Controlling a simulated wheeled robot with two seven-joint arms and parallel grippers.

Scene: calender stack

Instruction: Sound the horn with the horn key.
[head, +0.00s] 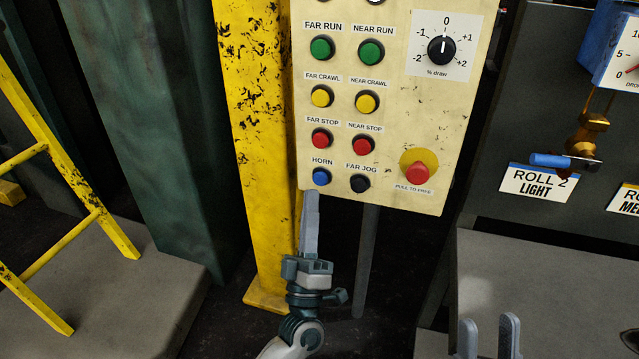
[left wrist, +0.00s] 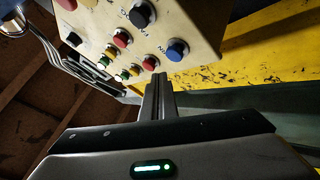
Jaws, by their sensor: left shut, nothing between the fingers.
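The horn key is a round blue button (head: 321,177) under the HORN label, at the lower left of the cream control panel (head: 440,110). It also shows in the left wrist view (left wrist: 177,51). My left gripper (head: 311,198) is shut and empty, its fingers pointing up, with the tips just below the blue button. In the left wrist view the fingertips (left wrist: 158,80) show close to the panel edge, a little off the button. I cannot tell whether they touch the panel. My right gripper (head: 488,338) is open and empty at the bottom right, away from the panel.
The black FAR JOG button (head: 360,183) is beside the horn key, and the red FAR STOP button (head: 321,138) is above it. A red mushroom button (head: 417,173) is further right. A yellow post (head: 262,150) stands left of the panel. A blue-handled valve (head: 562,160) is at right.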

